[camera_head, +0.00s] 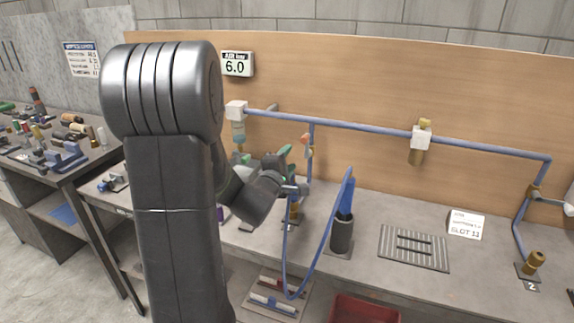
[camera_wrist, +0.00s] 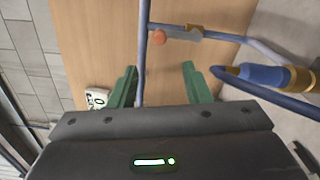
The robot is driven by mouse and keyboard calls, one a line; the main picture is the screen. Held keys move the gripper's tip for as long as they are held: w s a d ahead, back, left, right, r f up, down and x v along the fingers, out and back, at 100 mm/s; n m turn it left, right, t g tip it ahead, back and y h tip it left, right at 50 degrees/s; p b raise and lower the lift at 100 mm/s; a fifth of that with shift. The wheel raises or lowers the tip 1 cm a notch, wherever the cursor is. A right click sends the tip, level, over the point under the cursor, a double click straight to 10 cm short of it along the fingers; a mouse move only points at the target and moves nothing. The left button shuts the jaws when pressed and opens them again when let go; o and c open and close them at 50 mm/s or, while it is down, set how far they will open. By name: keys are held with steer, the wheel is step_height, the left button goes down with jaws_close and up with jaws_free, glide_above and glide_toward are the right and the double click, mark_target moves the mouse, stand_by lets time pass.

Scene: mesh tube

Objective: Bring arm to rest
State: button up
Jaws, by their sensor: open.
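My arm rises in front of the bench in the head view and bends toward the wooden panel. My gripper (camera_head: 287,160) is partly hidden behind my wrist there, near the left end of the blue pipework. In the wrist view my gripper (camera_wrist: 159,68) shows two green fingers spread apart, with nothing seen held between them. A blue pipe (camera_wrist: 142,50) and a valve with an orange knob (camera_wrist: 160,38) show beyond the fingers. A brass-and-blue fitting (camera_wrist: 262,76) with a dark blue hose is right of the right finger.
A blue hose (camera_head: 318,262) loops down past the bench's front edge, close to my wrist. A dark cup (camera_head: 342,234) holds blue pieces. A slotted plate (camera_head: 414,247), a sign (camera_head: 467,224) and a brass fitting (camera_head: 535,260) stand to the right. A red bin (camera_head: 362,309) is below.

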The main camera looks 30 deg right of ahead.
mark_target(302, 141)
steer(key=shift+s+a, duration=0.2)
steer(key=shift+a, duration=0.05)
stand_by(0.4)
steer(key=p+x, duration=0.3)
steer(key=x, duration=1)
steer(key=shift+d, duration=0.15)
steer(key=shift+w+d, duration=0.25)
steer(key=shift+d, duration=0.05)
steer(key=shift+s+a, duration=0.1)
